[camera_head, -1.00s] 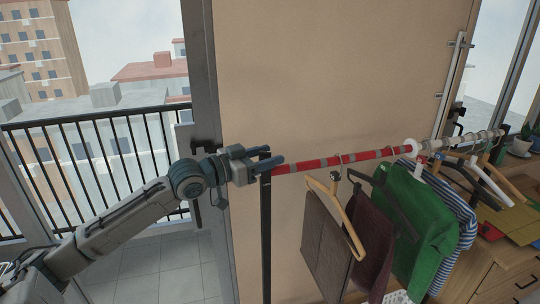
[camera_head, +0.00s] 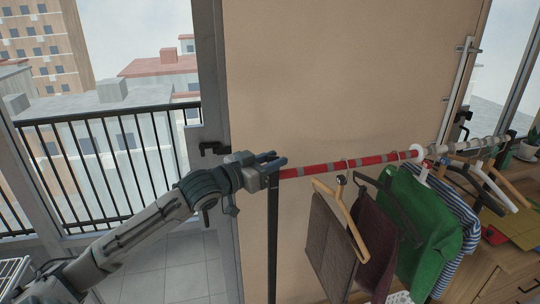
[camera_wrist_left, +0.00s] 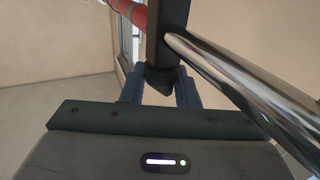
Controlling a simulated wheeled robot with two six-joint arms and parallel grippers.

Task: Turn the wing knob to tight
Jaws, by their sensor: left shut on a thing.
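My left gripper (camera_head: 274,162) is at the near end of the red-and-grey striped rail (camera_head: 325,167), at the top of the black post (camera_head: 272,240). The left wrist view shows its two blue-grey fingers on either side of a dark knob (camera_wrist_left: 158,79) at the end of the black post. The gripper is shut on this knob, which looks like the wing knob. In the head view the knob is hidden by the gripper. Its wings and any tight mark cannot be made out. My right gripper is not in view.
A shiny metal tube (camera_wrist_left: 245,85) passes close beside the fingers in the wrist view. Hangers with brown trousers (camera_head: 330,245), a green garment (camera_head: 425,215) and a striped one hang along the rail. A beige wall panel (camera_head: 340,80) stands behind. A balcony railing (camera_head: 100,160) is at left.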

